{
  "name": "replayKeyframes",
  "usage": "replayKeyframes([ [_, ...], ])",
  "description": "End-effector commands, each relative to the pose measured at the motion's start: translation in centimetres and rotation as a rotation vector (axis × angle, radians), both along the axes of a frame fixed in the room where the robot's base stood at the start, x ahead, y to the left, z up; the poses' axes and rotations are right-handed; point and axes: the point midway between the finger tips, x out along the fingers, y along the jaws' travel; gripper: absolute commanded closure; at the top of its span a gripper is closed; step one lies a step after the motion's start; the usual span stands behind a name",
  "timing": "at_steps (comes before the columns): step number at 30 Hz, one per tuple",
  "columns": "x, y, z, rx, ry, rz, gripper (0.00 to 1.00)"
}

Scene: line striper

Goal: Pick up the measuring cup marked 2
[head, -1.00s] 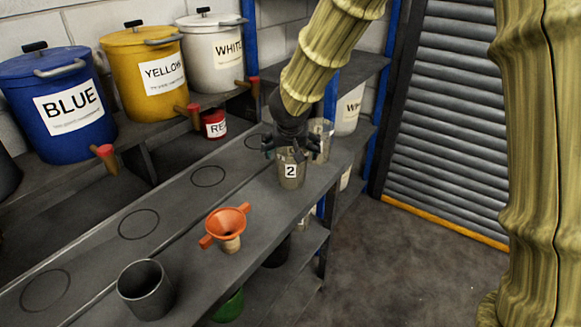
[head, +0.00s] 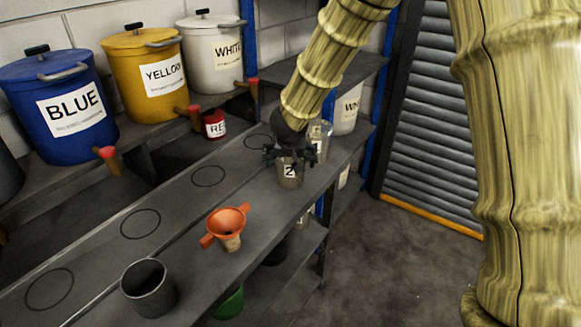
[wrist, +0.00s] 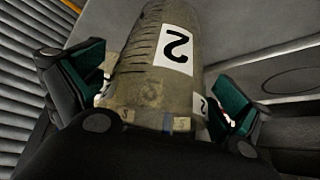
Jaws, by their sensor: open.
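The measuring cup marked 2 (head: 289,176) is a greyish metal-looking cup with a white label, standing on the bench at its right end. In the wrist view the cup (wrist: 148,88) fills the middle, with scale marks and the label on its side. My gripper (head: 291,156) is at the cup's top in the head view. In the wrist view my open gripper (wrist: 160,95) has one green-padded finger on each side of the cup. A gap shows on the right; on the left the finger is close, and I cannot tell whether it touches.
Another clear cup (head: 319,138) stands just behind my gripper. An orange funnel (head: 227,222) and a dark grey cup (head: 149,289) stand on the bench (head: 180,235) to the left. Blue (head: 60,107), yellow (head: 150,75) and white (head: 212,53) buckets line the upper shelf.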

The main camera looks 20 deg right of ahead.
Motion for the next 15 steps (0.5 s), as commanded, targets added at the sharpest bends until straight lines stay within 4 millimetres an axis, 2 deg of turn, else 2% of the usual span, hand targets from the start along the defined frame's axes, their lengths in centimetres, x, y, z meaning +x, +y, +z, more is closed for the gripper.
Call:
replayKeyframes([
  [2, -0.01, 0.0, 0.01, 0.0, 0.0, 0.0, 0.0],
  [9, -0.02, 0.0, 0.0, 0.0, 0.0, 0.0, 0.41],
  [15, -0.04, -0.01, -0.01, 0.0, 0.001, 0.0, 0.42],
])
